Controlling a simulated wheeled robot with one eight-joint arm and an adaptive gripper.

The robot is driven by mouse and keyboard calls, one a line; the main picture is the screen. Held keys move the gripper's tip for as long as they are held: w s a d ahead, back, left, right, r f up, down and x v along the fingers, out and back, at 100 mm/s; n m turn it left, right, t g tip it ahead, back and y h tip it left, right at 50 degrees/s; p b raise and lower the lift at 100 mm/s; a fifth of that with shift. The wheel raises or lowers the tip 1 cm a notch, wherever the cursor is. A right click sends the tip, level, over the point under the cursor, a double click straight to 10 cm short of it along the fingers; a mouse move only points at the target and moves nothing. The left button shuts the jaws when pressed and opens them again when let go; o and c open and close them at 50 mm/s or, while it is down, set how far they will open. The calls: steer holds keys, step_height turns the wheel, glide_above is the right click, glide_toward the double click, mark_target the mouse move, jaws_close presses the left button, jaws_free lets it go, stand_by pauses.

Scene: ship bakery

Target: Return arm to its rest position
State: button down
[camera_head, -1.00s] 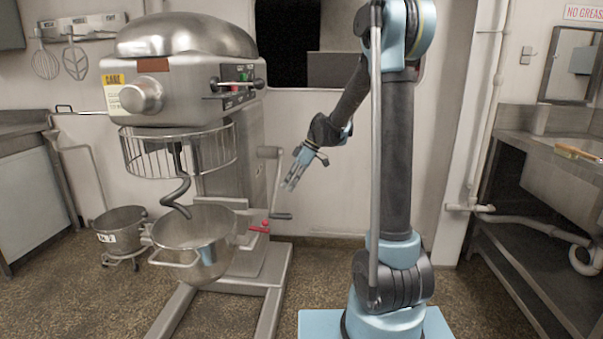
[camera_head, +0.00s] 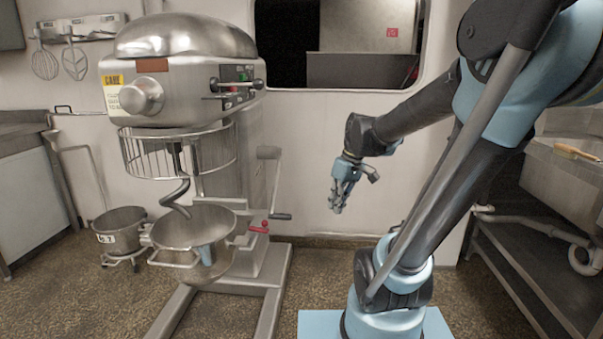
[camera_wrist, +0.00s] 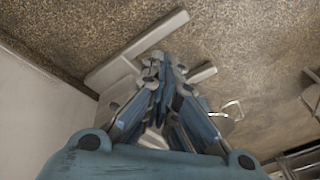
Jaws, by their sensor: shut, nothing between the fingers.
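My gripper (camera_head: 339,202) hangs in the air to the right of the mixer, pointing down, in front of the pale wall. It is shut and empty. In the wrist view my gripper (camera_wrist: 160,65) has its fingers together above the speckled floor, with parts of the mixer's base beyond them. My arm (camera_head: 440,170) leans to the right from its base and bends back left to the gripper. It touches nothing that I can see.
The large mixer (camera_head: 180,75) stands left with its steel bowl (camera_head: 195,225) under the hook. A crank handle (camera_head: 272,185) sticks out on its right side. A smaller pot (camera_head: 120,228) is at far left. A steel sink counter (camera_head: 560,165) is at right. The floor (camera_head: 300,280) between is clear.

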steer(key=s+d+f+m+h, duration=0.1)
steer(key=s+d+f+m, duration=0.2)
steer(key=s, duration=0.3)
steer(key=s+d+f+m+t+h, duration=0.1)
steer(key=s+d+f+m, duration=0.3)
steer(key=s+d, duration=0.1)
steer(key=shift+s+d+f+h, duration=0.15)
steer(key=shift+s+f+h, duration=0.15)
steer(key=shift+s, duration=0.25)
